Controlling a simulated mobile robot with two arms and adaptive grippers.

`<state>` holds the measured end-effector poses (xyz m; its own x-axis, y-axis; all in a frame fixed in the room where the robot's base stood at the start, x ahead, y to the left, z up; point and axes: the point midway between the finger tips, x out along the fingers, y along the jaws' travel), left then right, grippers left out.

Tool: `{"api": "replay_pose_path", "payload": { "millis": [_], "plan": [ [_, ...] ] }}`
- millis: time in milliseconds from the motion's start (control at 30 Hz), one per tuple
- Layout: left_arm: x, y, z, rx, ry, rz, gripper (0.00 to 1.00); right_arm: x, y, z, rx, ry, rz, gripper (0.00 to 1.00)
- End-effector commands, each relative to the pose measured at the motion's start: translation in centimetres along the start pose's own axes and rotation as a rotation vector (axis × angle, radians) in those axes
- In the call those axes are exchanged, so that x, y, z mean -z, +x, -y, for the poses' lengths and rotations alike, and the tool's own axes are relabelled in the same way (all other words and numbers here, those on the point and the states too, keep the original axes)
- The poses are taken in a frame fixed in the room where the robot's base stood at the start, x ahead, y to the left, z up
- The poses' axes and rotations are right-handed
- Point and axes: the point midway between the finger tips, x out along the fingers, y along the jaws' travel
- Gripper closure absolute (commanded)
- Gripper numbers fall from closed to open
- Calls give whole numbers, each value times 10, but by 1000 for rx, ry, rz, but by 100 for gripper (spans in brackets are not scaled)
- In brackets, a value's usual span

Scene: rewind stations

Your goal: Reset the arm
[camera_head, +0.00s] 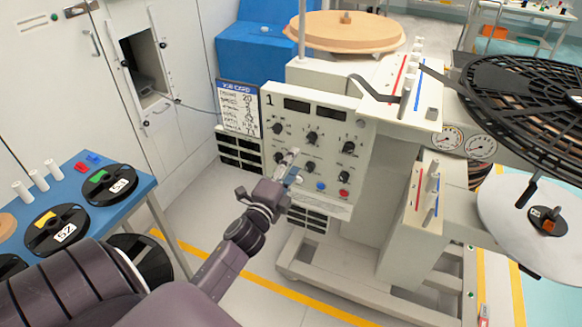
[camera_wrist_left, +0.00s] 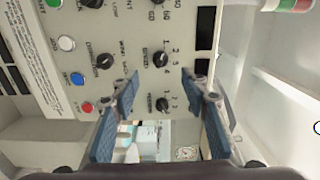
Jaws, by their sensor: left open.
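My left gripper (camera_head: 291,170) is in front of the numbered control panel (camera_head: 345,112) of a cream machine. In the left wrist view its two blue-padded fingers (camera_wrist_left: 161,92) are spread apart with nothing between them. Black knobs lie ahead, one upper (camera_wrist_left: 161,59) and one lower (camera_wrist_left: 163,104) between the fingers' lines of sight. A white button (camera_wrist_left: 66,43), a blue button (camera_wrist_left: 77,79) and a red button (camera_wrist_left: 87,107) lie left of the fingers. Whether a fingertip touches the panel I cannot tell. My right gripper is not in view.
A blue table (camera_head: 141,183) with labelled reels stands at the left. A job card (camera_head: 239,107) hangs beside the panel. A large black reel (camera_head: 500,88) and a silver disc (camera_head: 500,205) are at the right. Yellow-lined floor (camera_head: 215,200) is clear below.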

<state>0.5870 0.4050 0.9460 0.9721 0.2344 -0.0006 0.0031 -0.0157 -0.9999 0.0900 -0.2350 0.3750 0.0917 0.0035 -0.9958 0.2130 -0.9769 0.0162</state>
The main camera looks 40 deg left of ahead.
Motion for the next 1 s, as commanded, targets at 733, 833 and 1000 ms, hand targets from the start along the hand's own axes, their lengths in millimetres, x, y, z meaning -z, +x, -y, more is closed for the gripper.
{"api": "replay_pose_path", "payload": {
  "millis": [733, 833, 1000],
  "plan": [
    [0, -11, -1, -2, -2, 0, 59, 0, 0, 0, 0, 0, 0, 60],
    [1, -12, -18, -33, -26, 0, 59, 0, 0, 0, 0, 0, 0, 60],
    [9, -25, -110, -201, -168, 11, 59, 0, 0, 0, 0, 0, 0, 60]
  ]
}}
